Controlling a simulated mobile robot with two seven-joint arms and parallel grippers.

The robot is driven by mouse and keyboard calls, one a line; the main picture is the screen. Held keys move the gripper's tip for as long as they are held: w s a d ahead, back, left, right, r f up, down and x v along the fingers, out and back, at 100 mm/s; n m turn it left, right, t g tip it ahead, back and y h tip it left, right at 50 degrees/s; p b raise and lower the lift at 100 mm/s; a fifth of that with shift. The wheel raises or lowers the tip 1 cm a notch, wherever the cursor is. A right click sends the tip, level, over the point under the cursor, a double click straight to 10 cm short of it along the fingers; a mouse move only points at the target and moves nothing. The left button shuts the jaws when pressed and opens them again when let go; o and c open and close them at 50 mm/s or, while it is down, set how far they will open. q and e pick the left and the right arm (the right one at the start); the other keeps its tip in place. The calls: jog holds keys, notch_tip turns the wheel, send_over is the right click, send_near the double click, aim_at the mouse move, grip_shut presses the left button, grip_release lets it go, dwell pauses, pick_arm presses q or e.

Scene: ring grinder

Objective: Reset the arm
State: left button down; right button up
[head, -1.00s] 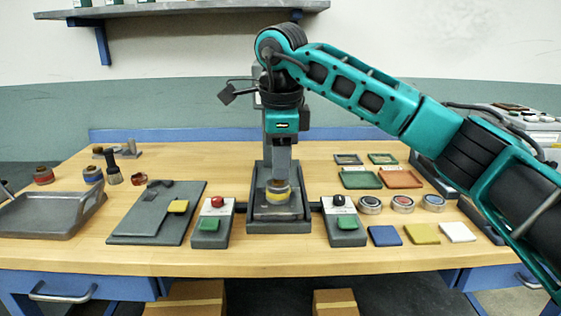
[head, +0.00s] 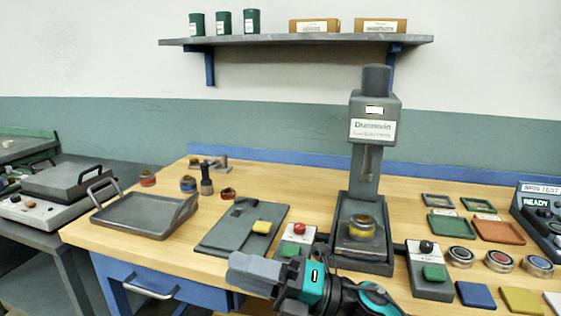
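My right gripper (head: 254,273) is low in the head view, in front of the bench's front edge and pointing left. Its grey fingers show from the side, and the gap between them cannot be made out. My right arm comes in from the bottom edge, bent close, with a teal wrist. My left gripper is not in view.
A red-button box (head: 298,229) is just behind my wrist, and a black-knob box (head: 426,247) is to the right. A grey tray (head: 140,215) and a mat (head: 222,238) lie at left. Coloured trays, several round tins and a spin tester (head: 540,212) are at right.

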jog(key=d+f+m+t+h, duration=0.6)
jog(key=d+f+m+t, duration=0.15)
jog(key=m, duration=0.55)
jog(key=d+f+m+t+h, duration=0.6)
jog(key=f+m+t+h, duration=0.15)
jog(key=m, duration=0.55)
jog(key=s+d+f+m+g+h, duration=0.2)
jog(key=s+d+f+m+g, duration=0.1)
jog(key=s+d+f+m, duration=0.1)
jog(key=s+d+f+m+g+h+p, duration=0.1)
jog(key=s+d+f+m+g+h, duration=0.2)
jog(key=s+f, duration=0.6)
jog(key=d+f+m, duration=0.1)
jog(key=d+m, duration=0.1)
jog(key=shift+s+f+m, duration=0.2)
jog(key=shift+f+m, duration=0.15)
jog(key=shift+m, duration=0.05)
jog(key=shift+o, duration=0.3)
jog(key=shift+d+h, duration=0.1)
jog(key=shift+h, duration=0.15)
